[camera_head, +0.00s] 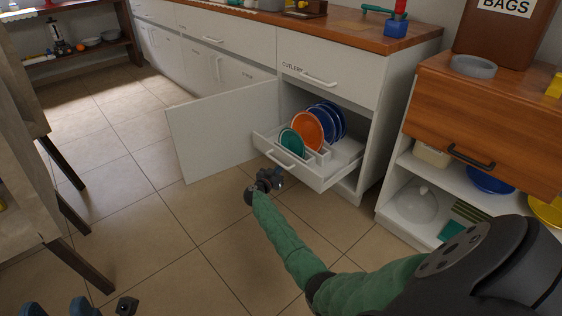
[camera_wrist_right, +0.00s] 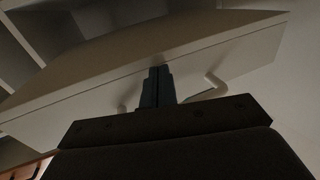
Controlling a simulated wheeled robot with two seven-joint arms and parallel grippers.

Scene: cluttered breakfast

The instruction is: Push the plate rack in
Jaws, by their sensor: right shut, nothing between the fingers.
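The plate rack (camera_head: 318,160) is a white pull-out tray that sticks out of the open lower cabinet. Several plates stand in it: green (camera_head: 291,142), orange (camera_head: 306,128) and blue (camera_head: 331,118). Its front has a white handle (camera_head: 281,162). My right gripper (camera_head: 276,178) is shut and empty, just in front of the rack's front, low by the handle. In the right wrist view my shut fingers (camera_wrist_right: 157,85) point at the rack's front panel (camera_wrist_right: 110,90), beside the handle (camera_wrist_right: 212,88); contact cannot be told. My left gripper (camera_head: 126,306) barely shows at the bottom left edge.
The cabinet door (camera_head: 225,130) stands open left of the rack. A cutlery drawer (camera_head: 325,70) above is closed. An open shelf unit (camera_head: 395,205) with bowls stands at right. Chairs (camera_head: 25,190) stand at left. The tiled floor (camera_head: 150,230) between is clear.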

